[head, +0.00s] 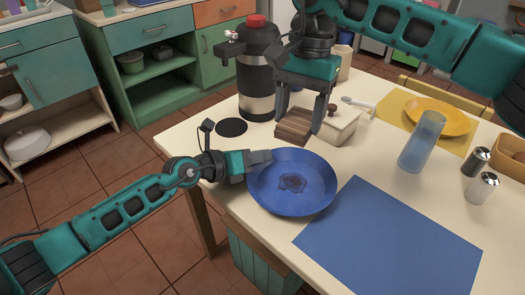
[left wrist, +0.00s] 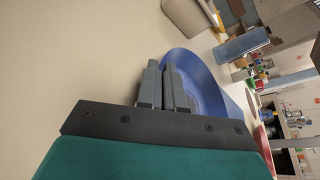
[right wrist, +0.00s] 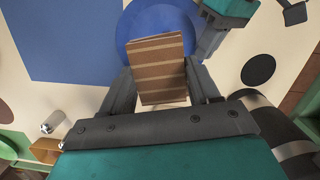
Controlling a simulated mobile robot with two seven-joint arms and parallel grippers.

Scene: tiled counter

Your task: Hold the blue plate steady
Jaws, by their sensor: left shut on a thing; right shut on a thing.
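The blue plate (head: 322,190) is near the table's left corner in the head view, with a dark irregular patch (head: 292,183) in its middle. My left gripper (head: 262,157) is shut on its rim at the upper left; the fingers (left wrist: 166,88) pinch the plate (left wrist: 205,75) in the left wrist view. I cannot tell whether the plate touches the table. My right gripper (head: 301,122) points down behind the plate, shut on a brown striped block (head: 292,128). The block (right wrist: 160,72) partly covers the plate (right wrist: 150,22) in the right wrist view.
A blue mat (head: 390,237) lies in front right. A black flask (head: 258,70), a dark round mat (head: 231,128) and a lidded beige box (head: 338,128) stand behind. A blue glass (head: 422,142), shakers (head: 482,187) and a yellow plate (head: 437,115) are on the right.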

